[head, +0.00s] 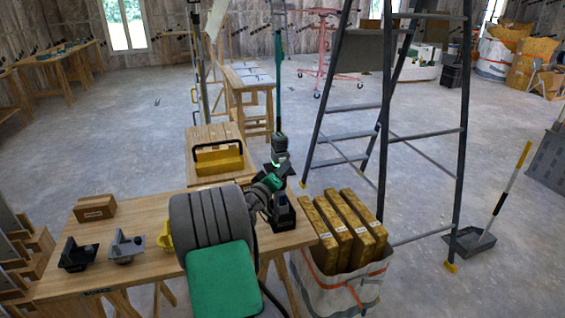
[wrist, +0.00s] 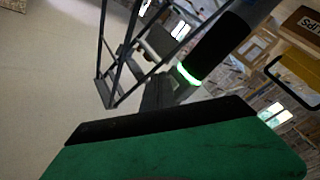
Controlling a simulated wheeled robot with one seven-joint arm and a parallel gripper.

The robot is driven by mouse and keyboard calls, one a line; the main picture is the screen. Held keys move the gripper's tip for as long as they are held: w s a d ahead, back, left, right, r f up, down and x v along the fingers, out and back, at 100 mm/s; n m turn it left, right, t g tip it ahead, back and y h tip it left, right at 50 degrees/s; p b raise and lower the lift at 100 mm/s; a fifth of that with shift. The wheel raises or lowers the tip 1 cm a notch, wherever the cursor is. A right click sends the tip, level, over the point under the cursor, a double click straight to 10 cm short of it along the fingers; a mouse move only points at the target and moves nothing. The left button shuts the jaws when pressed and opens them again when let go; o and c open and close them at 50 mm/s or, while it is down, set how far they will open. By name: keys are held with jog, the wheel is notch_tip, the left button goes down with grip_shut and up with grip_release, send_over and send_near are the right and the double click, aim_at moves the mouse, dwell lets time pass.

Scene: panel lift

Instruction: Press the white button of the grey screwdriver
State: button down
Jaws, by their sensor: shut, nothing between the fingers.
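The grey screwdriver (head: 125,247) sits on the wooden workbench (head: 140,288), left of my arm. A similar black tool (head: 76,256) stands to its left and a yellow one (head: 166,237) to its right, partly behind my arm. The white button is too small to make out. My gripper (head: 282,214) appears as a dark shape at the bench's right end, well to the right of the grey screwdriver and apart from it. It is shut and empty; its fingertips are hard to make out. The wrist view does not show the grey screwdriver.
A wooden box (head: 94,208) sits at the bench's back left. A yellow toolbox (head: 219,158) stands on another wooden surface behind. A white sack of yellow packs (head: 345,287) stands right of the bench. A stepladder (head: 383,125) rises beyond it. Open floor lies behind the bench.

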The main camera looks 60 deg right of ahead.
jog(key=shift+s, duration=0.1)
jog(key=shift+s+a+b, duration=0.3)
jog(key=shift+s+a, duration=1.75)
jog(key=shift+a, duration=0.1)
